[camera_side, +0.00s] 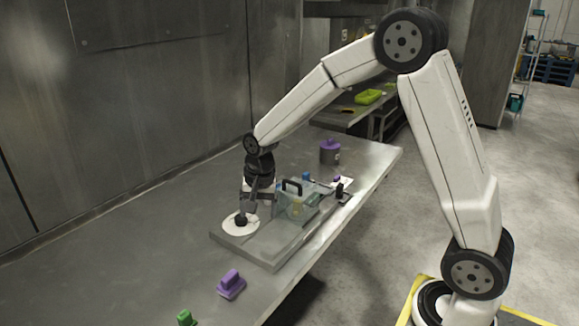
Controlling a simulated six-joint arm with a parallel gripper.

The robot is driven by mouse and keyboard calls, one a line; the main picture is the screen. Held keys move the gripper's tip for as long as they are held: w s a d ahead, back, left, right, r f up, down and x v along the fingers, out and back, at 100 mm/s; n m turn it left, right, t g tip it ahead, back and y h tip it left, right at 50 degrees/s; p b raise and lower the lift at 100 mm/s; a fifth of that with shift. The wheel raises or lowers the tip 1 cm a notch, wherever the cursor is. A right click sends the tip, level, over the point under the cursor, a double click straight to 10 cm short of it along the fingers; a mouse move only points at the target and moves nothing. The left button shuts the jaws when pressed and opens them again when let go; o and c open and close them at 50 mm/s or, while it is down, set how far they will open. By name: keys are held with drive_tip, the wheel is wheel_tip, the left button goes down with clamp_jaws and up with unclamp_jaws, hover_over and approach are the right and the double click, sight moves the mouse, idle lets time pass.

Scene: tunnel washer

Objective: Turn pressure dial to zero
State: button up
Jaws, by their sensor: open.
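The pressure dial shows as a white round face (232,226) with a dark knob (241,219) on it. It sits at the left end of a grey raised base (270,249) on the metal table. My gripper (246,208) points down over the dial, right at or just above the knob. Its fingers are dark and small here, and I cannot tell whether they touch the knob. The dial's markings and pointer are too small to read.
A clear box with a black handle (292,186) stands on the base just right of my gripper. A purple container (330,151) stands behind. A purple block (231,284) and a green object (186,318) lie in front. The table's left part is clear.

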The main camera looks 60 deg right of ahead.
sight(241, 220)
drive_tip(key=w+d+m, duration=0.1)
drive_tip(key=w+m, duration=0.1)
drive_tip(key=w, duration=0.1)
drive_tip(key=w+d+m, duration=0.1)
drive_tip(key=w+m, duration=0.2)
drive_tip(key=w+d+f+m+g, duration=0.1)
drive_tip(key=w+m, duration=0.2)
drive_tip(key=shift+w+d, duration=0.1)
drive_tip(key=shift+d, duration=0.25)
drive_tip(key=shift+w+d+m, duration=0.35)
drive_tip(key=shift+w+m, duration=0.3)
drive_tip(key=shift+m, duration=0.15)
drive_tip(key=shift+f, duration=0.15)
drive_tip(key=shift+f, duration=3.8)
drive_tip(key=shift+c, duration=0.2)
clamp_jaws()
